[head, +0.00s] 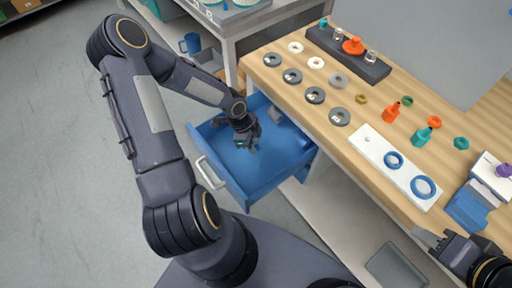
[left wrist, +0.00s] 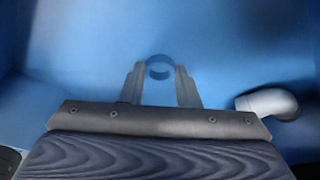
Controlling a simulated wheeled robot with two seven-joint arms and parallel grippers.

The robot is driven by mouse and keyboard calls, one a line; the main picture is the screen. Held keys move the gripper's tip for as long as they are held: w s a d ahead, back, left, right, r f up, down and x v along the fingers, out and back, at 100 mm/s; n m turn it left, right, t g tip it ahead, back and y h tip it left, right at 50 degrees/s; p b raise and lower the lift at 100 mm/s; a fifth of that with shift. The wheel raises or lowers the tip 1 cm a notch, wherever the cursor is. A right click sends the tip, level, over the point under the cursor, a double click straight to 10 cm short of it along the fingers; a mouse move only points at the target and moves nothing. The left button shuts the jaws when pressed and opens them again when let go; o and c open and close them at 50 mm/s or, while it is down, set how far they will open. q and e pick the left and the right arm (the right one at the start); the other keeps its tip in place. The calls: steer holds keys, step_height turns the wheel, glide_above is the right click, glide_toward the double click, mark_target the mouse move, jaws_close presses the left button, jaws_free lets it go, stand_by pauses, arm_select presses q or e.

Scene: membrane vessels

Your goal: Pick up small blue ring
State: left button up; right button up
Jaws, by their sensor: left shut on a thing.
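A small blue ring (left wrist: 159,67) is between the fingertips of my left gripper (left wrist: 160,80) in the left wrist view, low in the open blue drawer (left wrist: 60,65). The gripper is shut on it. In the head view my left gripper (head: 246,143) reaches down into the drawer (head: 262,178), and the ring is too small or hidden to make out. Two more blue rings, a smaller one (head: 393,159) and a larger one (head: 423,187), lie on a white plate (head: 375,150) on the bench. My right gripper (head: 428,240) is by the bench's front edge, its finger opening unclear.
A grey elbow-shaped piece (left wrist: 268,103) lies in the drawer, right of my left gripper. The wooden bench top (head: 300,118) holds several grey discs, white rings, orange and teal fittings, and a dark rack (head: 348,60). A blue mug (head: 190,43) stands on a shelf behind.

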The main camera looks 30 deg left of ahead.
arm_select(q)
steer(key=shift+r, duration=0.1)
step_height(320, 180, up, 14)
steer(key=p, duration=0.5)
